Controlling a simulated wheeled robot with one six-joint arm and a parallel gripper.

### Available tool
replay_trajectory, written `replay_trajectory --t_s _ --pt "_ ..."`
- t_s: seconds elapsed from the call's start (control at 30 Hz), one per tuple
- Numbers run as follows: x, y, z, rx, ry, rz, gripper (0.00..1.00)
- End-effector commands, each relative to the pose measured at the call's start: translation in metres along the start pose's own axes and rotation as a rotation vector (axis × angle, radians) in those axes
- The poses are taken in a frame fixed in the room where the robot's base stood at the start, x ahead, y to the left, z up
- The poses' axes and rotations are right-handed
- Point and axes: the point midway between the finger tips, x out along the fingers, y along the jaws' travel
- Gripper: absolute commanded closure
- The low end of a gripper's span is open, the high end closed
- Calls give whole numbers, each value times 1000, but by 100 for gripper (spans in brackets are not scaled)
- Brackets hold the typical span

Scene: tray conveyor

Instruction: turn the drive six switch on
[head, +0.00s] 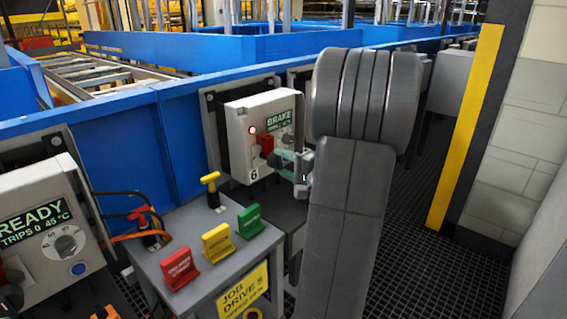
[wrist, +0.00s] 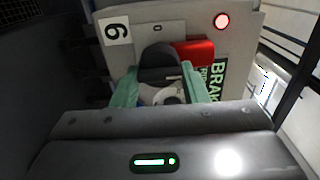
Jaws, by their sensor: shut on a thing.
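The drive six box (head: 237,133) is a pale grey panel with a "6" label, on a dark plate against the blue conveyor side. Its screen (head: 279,119) reads BRAKE, and a red lamp (head: 252,130) is lit beside it. The switch is a black handle (wrist: 160,62) with a red part (wrist: 195,52) next to it. My gripper (wrist: 160,80) has its teal fingers on both sides of the black handle, shut on it. In the head view my gripper (head: 275,157) reaches the box's lower front from the right, partly covering the switch.
A second box (head: 38,222) at left has a screen reading READY. A grey stand (head: 203,252) in front carries red, yellow and green tags and a "JOB DRIVE 5" sign. A yellow-edged post (head: 465,130) and wall stand at right. Dark grating floor is clear at lower right.

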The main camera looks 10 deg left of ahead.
Motion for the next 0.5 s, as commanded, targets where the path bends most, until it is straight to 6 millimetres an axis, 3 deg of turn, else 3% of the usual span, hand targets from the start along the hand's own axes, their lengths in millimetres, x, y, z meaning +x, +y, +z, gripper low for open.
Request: replay_trajectory --t_s 0.37,0.4,0.5 --pt "0 1 0 7 1 1 83" --pt "0 1 0 7 1 1 56" --pt "0 1 0 7 1 1 39"
